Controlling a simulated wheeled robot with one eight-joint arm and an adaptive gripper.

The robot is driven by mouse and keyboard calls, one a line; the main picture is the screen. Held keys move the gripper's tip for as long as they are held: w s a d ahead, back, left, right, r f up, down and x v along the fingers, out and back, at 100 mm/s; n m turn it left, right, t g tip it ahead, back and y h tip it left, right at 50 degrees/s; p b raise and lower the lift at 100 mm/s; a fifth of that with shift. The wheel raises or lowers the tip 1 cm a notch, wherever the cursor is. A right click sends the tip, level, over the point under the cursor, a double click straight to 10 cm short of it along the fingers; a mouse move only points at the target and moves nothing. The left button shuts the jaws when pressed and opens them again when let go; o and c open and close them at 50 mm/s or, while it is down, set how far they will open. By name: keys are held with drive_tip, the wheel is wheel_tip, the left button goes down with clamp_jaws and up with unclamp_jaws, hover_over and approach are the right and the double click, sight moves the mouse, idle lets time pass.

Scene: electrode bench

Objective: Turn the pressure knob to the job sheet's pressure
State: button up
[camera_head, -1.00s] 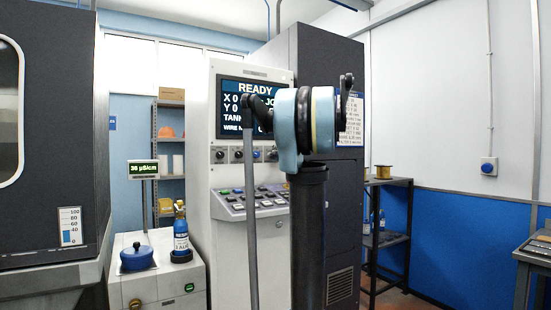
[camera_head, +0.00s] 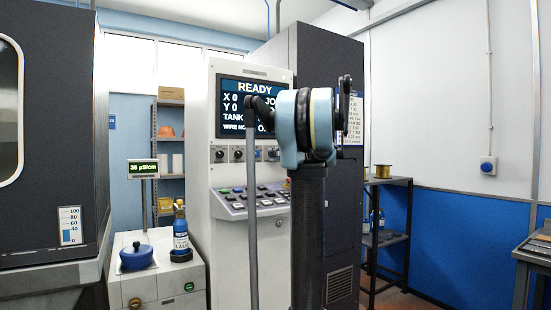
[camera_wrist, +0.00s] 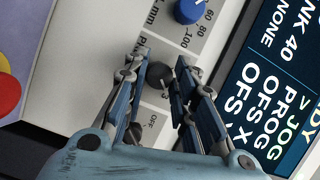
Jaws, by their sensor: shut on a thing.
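In the wrist view a dark knob (camera_wrist: 159,75) sits on the pale control panel between the two fingers of my gripper (camera_wrist: 162,64). The gripper is shut on it. A pale mark shows on the knob and a "3" beside it; the rest of its label is mostly hidden by the fingers, so I cannot read its setting. In the head view the knob row (camera_head: 238,155) lies under the screen, and my arm hides the gripper. The job sheet (camera_head: 355,118) hangs on the dark cabinet, partly covered by my arm; its text is too small to read.
A blue knob (camera_wrist: 188,10) with a scale and another dark knob (camera_wrist: 134,132) near "OFF" flank the held one. The screen (camera_head: 248,107) reads READY. Below is a button keypad (camera_head: 250,201). A shelf rack (camera_head: 388,215) stands to the right.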

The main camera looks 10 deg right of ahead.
idle(0.5)
drive_tip(key=o, duration=1.1)
drive_tip(key=shift+f, duration=0.1)
drive_tip(key=shift+c, duration=0.2)
drive_tip(key=shift+d, duration=0.1)
drive_tip(key=v, duration=1.1)
drive_tip(key=shift+s+d, duration=0.25)
drive_tip(key=shift+s, duration=0.05)
